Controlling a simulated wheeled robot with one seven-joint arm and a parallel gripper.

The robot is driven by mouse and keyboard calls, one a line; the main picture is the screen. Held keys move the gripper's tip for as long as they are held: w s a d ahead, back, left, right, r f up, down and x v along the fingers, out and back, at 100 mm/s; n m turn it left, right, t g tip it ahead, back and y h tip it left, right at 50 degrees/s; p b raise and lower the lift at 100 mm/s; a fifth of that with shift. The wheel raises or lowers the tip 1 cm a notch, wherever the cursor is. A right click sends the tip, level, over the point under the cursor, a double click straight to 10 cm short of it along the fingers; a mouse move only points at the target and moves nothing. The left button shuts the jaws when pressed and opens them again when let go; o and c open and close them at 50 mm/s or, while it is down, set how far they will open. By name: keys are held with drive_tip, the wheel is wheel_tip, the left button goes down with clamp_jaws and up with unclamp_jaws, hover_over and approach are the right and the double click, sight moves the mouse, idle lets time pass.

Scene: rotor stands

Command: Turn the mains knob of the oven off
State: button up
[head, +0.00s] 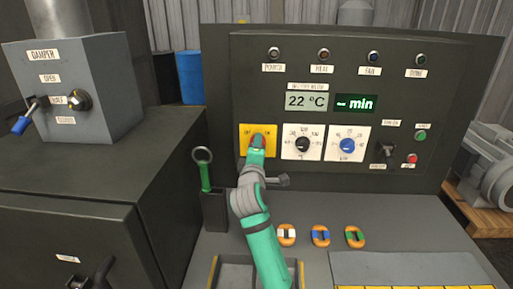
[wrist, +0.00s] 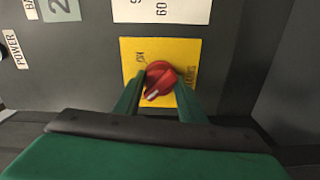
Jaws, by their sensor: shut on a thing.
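The mains knob is red and sits on a yellow plate (head: 244,148) on the oven's control panel. In the head view my gripper (head: 257,143) is in front of the plate and hides most of the knob. In the wrist view the red knob (wrist: 162,80) is between my two green fingers, which are shut on it. Its white mark points to the lower left of that view. The yellow plate (wrist: 190,50) shows printed labels around the knob there, partly covered by the knob and fingers.
Right of the plate are a black-knob dial (head: 302,144) and a blue-knob dial (head: 347,145). A black switch (head: 385,150) and green and red buttons are further right. A damper box (head: 70,95) stands left. Coloured oval pieces (head: 320,236) lie on the ledge below.

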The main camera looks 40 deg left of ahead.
drive_tip(key=shift+s+a+f, duration=0.1)
drive_tip(key=shift+f, duration=0.1)
idle(0.3)
drive_tip(key=o, duration=1)
drive_tip(key=shift+o, duration=0.2)
drive_tip(key=shift+r, duration=0.15)
drive_tip(key=v, duration=1)
drive_tip(key=shift+s+d, duration=0.3)
drive_tip(key=shift+w, duration=0.1)
